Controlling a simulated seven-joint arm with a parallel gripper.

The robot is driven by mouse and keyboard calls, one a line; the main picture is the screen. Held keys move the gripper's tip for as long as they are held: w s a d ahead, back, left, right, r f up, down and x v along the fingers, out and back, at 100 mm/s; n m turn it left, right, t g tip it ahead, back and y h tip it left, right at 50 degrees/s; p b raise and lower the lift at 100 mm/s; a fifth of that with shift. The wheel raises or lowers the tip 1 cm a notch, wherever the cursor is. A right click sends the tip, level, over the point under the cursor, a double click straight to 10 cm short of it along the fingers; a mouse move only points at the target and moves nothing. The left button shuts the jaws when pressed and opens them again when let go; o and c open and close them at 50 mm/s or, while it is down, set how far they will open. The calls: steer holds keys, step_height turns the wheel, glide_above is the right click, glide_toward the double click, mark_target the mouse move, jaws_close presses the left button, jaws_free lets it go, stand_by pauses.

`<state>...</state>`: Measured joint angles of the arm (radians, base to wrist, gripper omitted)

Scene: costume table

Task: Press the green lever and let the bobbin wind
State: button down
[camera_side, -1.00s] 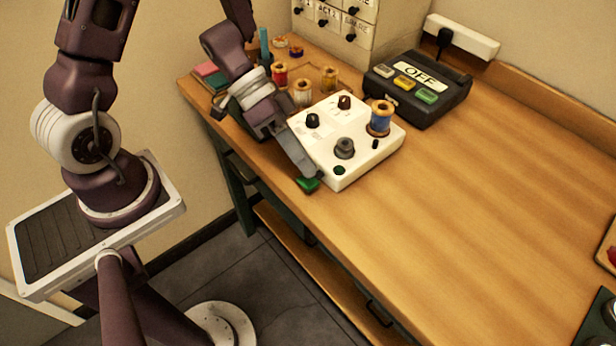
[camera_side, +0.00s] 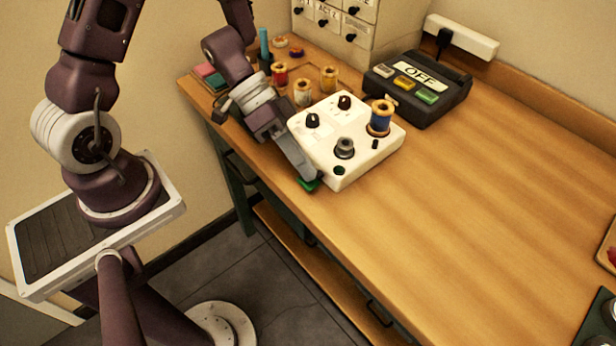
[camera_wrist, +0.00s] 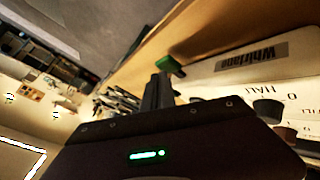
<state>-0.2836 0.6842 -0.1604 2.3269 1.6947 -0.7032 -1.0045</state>
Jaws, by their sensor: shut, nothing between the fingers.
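The white winder (camera_side: 330,125) stands on the wooden table with dark knobs on top. A small grey bobbin (camera_side: 344,147) sits on its top near the front, and a spool of blue thread (camera_side: 381,117) stands upright at its right corner. The green lever (camera_side: 308,187) sticks out low at the front left corner; it also shows in the wrist view (camera_wrist: 171,66). My gripper (camera_side: 313,178) is shut and empty, pointing down at the lever. Its fingertips overlap the lever and hide part of it; I cannot tell whether they touch.
Several thread spools (camera_side: 303,92) stand behind the winder. A dark box (camera_side: 418,88) with an OFF sign and coloured buttons is at the back right. The table's right side is largely clear.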

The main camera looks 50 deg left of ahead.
steer(key=shift+f, duration=0.9)
stand_by(0.6)
steer(key=shift+r, duration=1.4)
steer(key=shift+r, duration=2.5)
